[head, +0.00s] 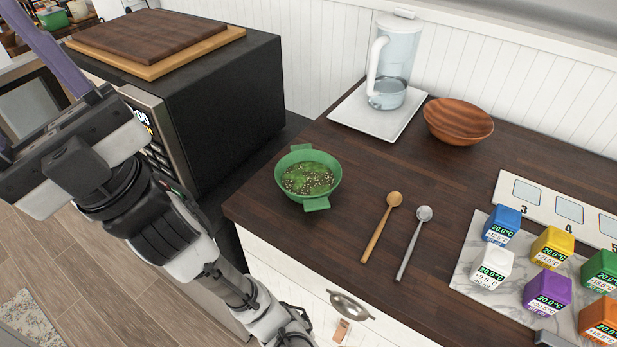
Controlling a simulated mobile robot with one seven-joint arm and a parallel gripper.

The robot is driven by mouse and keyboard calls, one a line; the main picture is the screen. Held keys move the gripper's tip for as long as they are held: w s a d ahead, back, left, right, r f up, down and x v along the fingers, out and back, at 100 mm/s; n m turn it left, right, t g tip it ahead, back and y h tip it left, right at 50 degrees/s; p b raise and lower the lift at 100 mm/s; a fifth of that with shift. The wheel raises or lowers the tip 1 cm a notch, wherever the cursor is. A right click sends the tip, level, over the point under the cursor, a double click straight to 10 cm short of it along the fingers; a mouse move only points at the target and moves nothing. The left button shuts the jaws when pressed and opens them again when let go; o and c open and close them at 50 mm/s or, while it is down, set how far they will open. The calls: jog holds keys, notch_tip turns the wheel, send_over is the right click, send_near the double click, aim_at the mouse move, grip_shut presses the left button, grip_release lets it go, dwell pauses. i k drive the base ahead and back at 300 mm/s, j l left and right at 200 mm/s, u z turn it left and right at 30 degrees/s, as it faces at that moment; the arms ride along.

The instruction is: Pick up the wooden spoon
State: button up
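The wooden spoon (378,232) lies flat on the dark wood counter (330,240). Its bowl points away toward the back and its handle end points toward the counter's front edge. A grey metal spoon (411,247) lies almost parallel just to its right, apart from it. My gripper (62,150) is at the far left, in front of the black microwave and well away from the spoon. Its fingers are not clear in this view, so I cannot tell whether it is open or shut.
A green pot of soup (309,158) stands left of the spoons. A glass pitcher (392,62) on a white tray (350,118) and a wooden bowl (458,121) stand behind. Several coloured cubes sit on a marble board (470,262) at right. The microwave (235,105) stands left.

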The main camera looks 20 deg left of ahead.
aim_at(395, 199)
jog(key=k+j+z, duration=0.1)
jog(key=j+z, duration=0.25)
jog(key=k+j+z, duration=0.15)
jog(key=z, duration=0.2)
jog(key=k+j+z, duration=0.2)
jog(key=z, duration=0.15)
jog(key=j, duration=0.1)
